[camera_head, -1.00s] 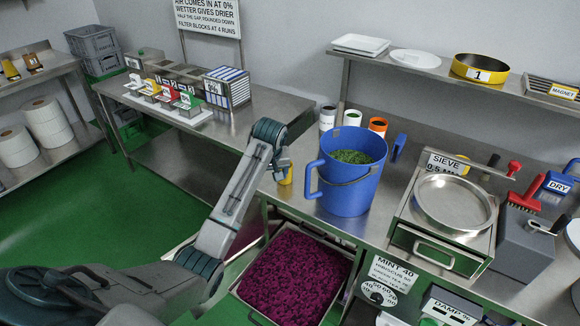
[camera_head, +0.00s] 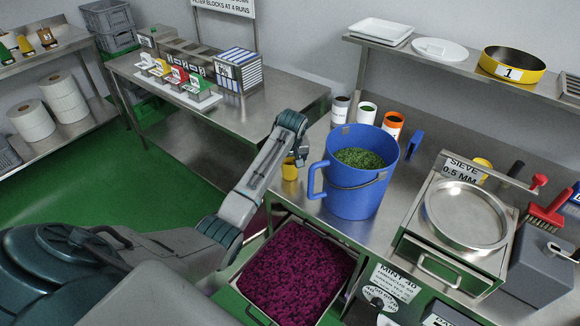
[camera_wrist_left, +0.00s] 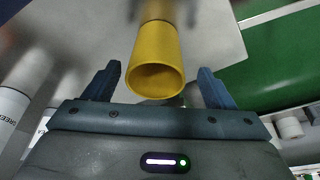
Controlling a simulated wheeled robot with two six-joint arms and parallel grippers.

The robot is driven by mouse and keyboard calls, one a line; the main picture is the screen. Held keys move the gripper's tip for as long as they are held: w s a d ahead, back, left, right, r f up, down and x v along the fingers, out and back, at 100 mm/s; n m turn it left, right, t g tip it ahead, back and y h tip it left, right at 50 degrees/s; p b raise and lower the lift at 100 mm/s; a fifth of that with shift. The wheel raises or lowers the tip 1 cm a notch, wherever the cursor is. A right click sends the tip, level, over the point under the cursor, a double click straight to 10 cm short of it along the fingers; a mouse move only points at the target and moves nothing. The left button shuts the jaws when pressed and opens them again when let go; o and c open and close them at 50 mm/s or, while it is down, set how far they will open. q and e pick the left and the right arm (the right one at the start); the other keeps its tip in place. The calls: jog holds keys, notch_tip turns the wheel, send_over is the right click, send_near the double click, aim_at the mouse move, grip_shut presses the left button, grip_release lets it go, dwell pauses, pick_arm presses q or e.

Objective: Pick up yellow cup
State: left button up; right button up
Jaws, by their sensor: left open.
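The yellow cup (camera_head: 290,170) stands on the steel bench, left of the large blue jug (camera_head: 352,190), partly hidden by my left gripper in the head view. My left gripper (camera_head: 299,156) is at the cup. In the left wrist view, the yellow cup (camera_wrist_left: 156,62) shows its round open end towards the camera, between the lines of the two open fingers of the gripper (camera_wrist_left: 160,78). There is a gap on both sides, and I cannot tell how deep the cup is between the fingers. My right gripper is not in view.
The blue jug of green leaf stands close to the right of the gripper. A tray of purple petals (camera_head: 295,270) is below the bench edge. Several labelled pots (camera_head: 366,113) stand behind the jug; the sieve (camera_head: 466,213) is to the right.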

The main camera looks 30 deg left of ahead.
pick_arm(q)
jog(key=x, duration=0.1)
jog(key=p+x, duration=0.1)
jog(key=x, duration=0.1)
jog(key=shift+w+d+f, duration=0.15)
jog(key=shift+d, duration=0.1)
jog(key=shift+f, duration=0.25)
jog(key=shift+a+f, duration=0.1)
jog(key=shift+f, duration=0.05)
jog(key=c, duration=1.1)
jog(key=shift+o, duration=0.2)
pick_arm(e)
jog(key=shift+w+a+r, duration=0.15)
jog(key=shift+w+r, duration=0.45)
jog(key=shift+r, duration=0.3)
